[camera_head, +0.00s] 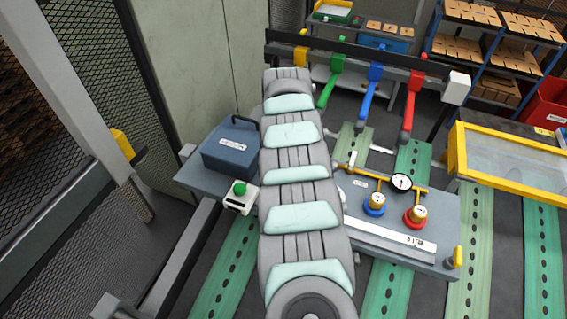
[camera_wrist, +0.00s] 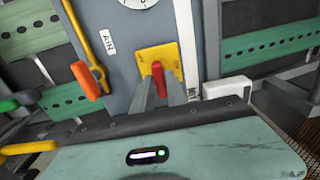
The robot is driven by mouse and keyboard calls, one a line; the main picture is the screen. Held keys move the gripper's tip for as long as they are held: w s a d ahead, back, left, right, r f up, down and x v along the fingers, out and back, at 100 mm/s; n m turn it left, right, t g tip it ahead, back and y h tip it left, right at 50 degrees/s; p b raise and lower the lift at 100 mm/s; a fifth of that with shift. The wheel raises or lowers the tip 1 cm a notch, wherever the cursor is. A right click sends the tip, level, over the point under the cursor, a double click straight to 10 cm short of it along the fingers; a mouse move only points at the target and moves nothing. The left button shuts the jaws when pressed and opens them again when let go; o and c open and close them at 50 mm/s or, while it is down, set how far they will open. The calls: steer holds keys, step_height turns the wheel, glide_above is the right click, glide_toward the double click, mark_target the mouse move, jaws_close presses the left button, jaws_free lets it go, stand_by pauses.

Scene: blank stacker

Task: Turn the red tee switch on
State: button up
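The red tee switch (camera_wrist: 157,72) sits on a small yellow plate on the grey panel, just ahead of my gripper in the wrist view. My gripper (camera_wrist: 160,88) has its two grey fingers apart, one on each side of the red handle. I cannot tell whether the fingers touch it. The handle looks roughly lengthwise between the fingers, and its lower end is partly hidden. In the head view my own arm covers the gripper and the switch.
A yellow pipe (camera_wrist: 90,45) with an orange handle (camera_wrist: 85,80) runs left of the switch. The head view shows a pressure gauge (camera_head: 401,182), a blue-based valve (camera_head: 375,204), a red-based valve (camera_head: 416,216), a green button box (camera_head: 240,195) and colored levers (camera_head: 373,90).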

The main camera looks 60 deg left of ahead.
jaws_close()
steer(key=shift+m+b, duration=0.3)
steer(key=shift+f+m+b, duration=0.15)
steer(key=shift+m+b, duration=1.05)
steer(key=m+b, duration=0.3)
steer(key=m, duration=0.2)
steer(key=m+b, duration=0.2)
steer(key=m, duration=0.3)
steer(key=m+b, duration=0.1)
steer(key=m, duration=0.3)
steer(key=shift+m, duration=0.4)
steer(key=shift+b, duration=0.3)
